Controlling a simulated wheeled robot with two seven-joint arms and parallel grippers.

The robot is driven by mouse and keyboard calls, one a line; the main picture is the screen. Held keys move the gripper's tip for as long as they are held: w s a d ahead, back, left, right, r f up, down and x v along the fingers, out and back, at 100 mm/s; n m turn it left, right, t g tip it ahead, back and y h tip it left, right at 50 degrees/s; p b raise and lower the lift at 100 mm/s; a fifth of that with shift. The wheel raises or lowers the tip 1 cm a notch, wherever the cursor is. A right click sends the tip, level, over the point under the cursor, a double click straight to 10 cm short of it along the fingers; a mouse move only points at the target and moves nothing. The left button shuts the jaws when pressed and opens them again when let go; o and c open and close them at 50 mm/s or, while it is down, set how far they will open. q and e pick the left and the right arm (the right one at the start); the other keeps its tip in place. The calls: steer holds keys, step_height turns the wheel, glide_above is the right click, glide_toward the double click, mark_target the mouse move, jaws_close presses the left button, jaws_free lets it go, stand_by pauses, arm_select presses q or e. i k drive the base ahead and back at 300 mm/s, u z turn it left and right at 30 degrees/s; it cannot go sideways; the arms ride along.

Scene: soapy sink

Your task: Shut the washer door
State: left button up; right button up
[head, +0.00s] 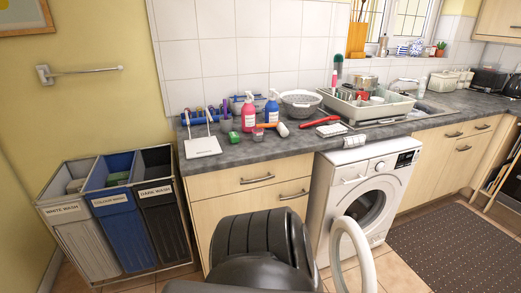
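The white washer (319,205) stands under the counter, right of the wooden drawers. Its door (364,247) is open and swung out toward me, seen as a white ring in front of the machine. The round drum opening (371,208) shows dark behind the door. The lower part of the door runs to the bottom edge of the picture. A dark part of my own body covers the bottom middle, left of the door. Neither of my grippers is in view.
Laundry bins (118,215) stand at the left by the wall. The counter (235,152) above holds a router, bottles, a colander and a dish rack (368,108). A dark mat (452,245) lies on the floor right of the washer.

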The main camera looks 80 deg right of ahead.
mark_target(344, 224)
steer(key=z, duration=3.65)
steer(key=i, duration=1)
steer(key=z, duration=2)
steer(key=k, duration=0.7)
steer(key=u, duration=1.55)
